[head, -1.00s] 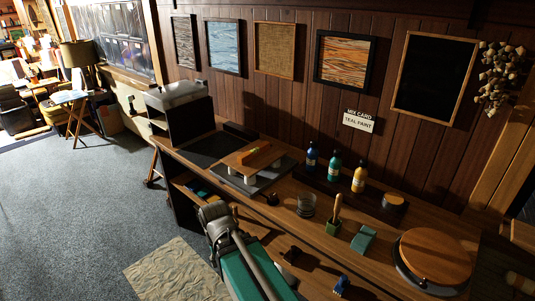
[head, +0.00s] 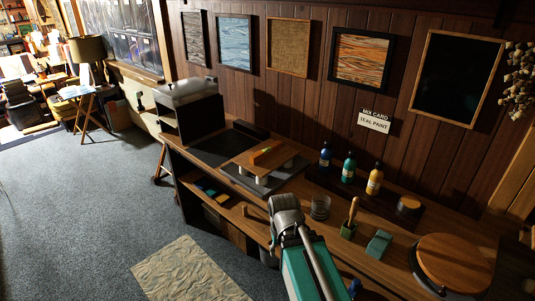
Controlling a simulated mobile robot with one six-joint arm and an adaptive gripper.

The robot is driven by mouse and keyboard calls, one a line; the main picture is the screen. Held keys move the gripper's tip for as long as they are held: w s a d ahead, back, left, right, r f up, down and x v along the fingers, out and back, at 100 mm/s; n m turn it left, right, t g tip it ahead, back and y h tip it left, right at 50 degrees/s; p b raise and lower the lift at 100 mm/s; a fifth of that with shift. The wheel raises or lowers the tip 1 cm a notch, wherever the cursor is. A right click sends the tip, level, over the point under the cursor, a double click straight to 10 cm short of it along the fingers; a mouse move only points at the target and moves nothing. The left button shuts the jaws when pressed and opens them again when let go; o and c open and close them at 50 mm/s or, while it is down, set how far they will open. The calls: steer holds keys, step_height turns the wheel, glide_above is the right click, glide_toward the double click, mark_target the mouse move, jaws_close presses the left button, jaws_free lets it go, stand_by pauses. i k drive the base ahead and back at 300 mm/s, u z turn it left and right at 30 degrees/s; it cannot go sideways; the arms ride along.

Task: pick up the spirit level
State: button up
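A small yellow-orange bar (head: 263,155) lies on a raised wooden board (head: 249,163) on the bench. It looks like the spirit level, but it is too small to be sure. The board stands on pale feet over a dark grey mat (head: 236,180). My arm, with grey and teal links, rises from the bottom of the head view in front of the bench. My gripper's fingers cannot be seen, and nothing is seen touching the bar.
Right of the board on the bench (head: 288,203) are a clear glass (head: 320,207), three paint bottles (head: 348,169), a green pot (head: 348,230) and a round wooden disc (head: 455,262). A grey-topped box (head: 187,113) stands left. Open carpet (head: 90,210) lies left of the bench.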

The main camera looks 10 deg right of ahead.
mark_target(254, 158)
steer(key=z, duration=0.1)
steer(key=i, duration=1)
steer(key=u, duration=0.05)
